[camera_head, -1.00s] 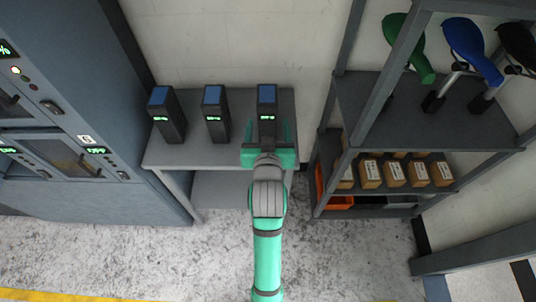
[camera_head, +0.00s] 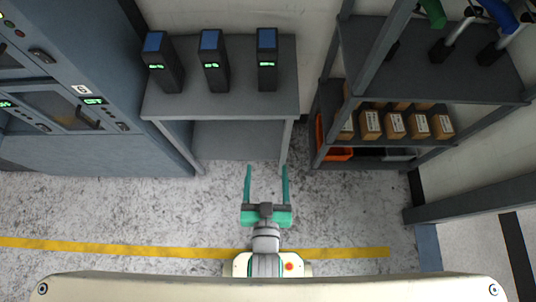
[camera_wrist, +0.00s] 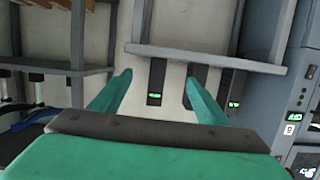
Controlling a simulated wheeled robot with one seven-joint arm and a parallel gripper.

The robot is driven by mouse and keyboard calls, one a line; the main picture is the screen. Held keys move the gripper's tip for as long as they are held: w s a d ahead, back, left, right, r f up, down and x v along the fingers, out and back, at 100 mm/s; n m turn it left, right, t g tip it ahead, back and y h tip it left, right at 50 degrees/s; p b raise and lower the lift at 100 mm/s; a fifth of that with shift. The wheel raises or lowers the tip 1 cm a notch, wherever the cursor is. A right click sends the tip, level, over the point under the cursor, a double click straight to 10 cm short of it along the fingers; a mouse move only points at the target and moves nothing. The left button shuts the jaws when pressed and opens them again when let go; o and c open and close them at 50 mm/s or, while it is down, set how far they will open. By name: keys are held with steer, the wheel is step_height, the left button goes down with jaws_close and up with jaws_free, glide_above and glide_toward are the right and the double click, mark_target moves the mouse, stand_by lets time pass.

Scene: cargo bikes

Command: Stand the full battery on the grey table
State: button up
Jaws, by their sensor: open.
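Three dark batteries with blue tops and green-lit displays stand upright on the grey table (camera_head: 262,104): a left one (camera_head: 165,68), a middle one (camera_head: 214,65) and a right one (camera_head: 267,65). The displays are too small to read, so I cannot tell by charge which is full. My gripper (camera_head: 267,170) is open and empty, over the floor in front of the table and apart from the batteries. In the wrist view my open fingers (camera_wrist: 158,80) frame a battery (camera_wrist: 155,82) in the distance.
A blue-grey cabinet (camera_head: 110,150) with lit displays stands left of the table. A dark shelf (camera_head: 425,85) with boxes (camera_head: 396,126) and an orange bin (camera_head: 338,154) is on the right. The floor in front is clear, with a yellow line (camera_head: 345,252).

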steer(key=f+v, duration=0.1)
steer(key=v, duration=1.1)
steer(key=shift+s+d, duration=0.2)
steer(key=shift+d, duration=0.1)
steer(key=shift+f, duration=0.1)
steer(key=shift+c, duration=0.5)
